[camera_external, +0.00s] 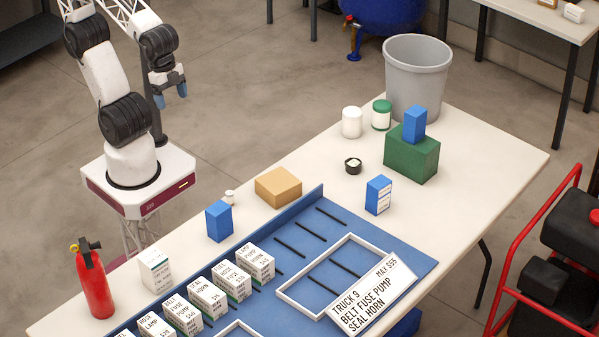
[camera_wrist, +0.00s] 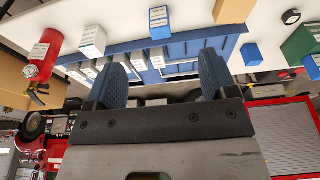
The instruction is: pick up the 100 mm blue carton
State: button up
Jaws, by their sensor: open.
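Three blue cartons show in the external view, and I cannot tell by sight which is the 100 mm one. One blue carton (camera_external: 219,221) stands at the table's near-left edge, beside the blue tray; it also shows in the wrist view (camera_wrist: 159,24). A second blue carton (camera_external: 378,195) with a white label stands right of the tray. A third blue carton (camera_external: 412,125) sits on a green box (camera_external: 412,155). My gripper (camera_external: 170,91) is open and empty, high and well away from the cartons; its two blue fingers frame the wrist view (camera_wrist: 162,80).
The blue tray (camera_external: 400,250) holds several white cartons and a sign (camera_external: 372,295). A red extinguisher (camera_external: 94,285) stands at the left end.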

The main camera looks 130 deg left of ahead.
jog(key=shift+o, duration=0.5)
dwell(0.3)
jog(key=m+g+y, duration=0.3)
jog(key=m+y, duration=0.8)
jog(key=m, duration=0.2)
send_over(372, 186)
jog(key=s+d, duration=1.1)
notch_tip(372, 186, down, 15)
jog(key=w+a+f+m+y, duration=0.1)
jog(key=w+a+f+m, duration=0.1)
jog(key=w+f, duration=0.1)
jog(key=w+a+f+m+t, duration=0.1)
jog(key=w+a+f+m, duration=0.1)
jog(key=w+f, duration=0.2)
jog(key=w+a+f+m+y, duration=0.1)
jog(key=w+a+f+m, duration=0.1)
jog(key=f, duration=0.3)
jog(key=shift+w+a+f+t+y, duration=0.2)
jog(key=shift+w+a+t+y, duration=0.15)
jog(key=shift+w+a, duration=0.3)
jog(key=shift+w+d, duration=0.1)
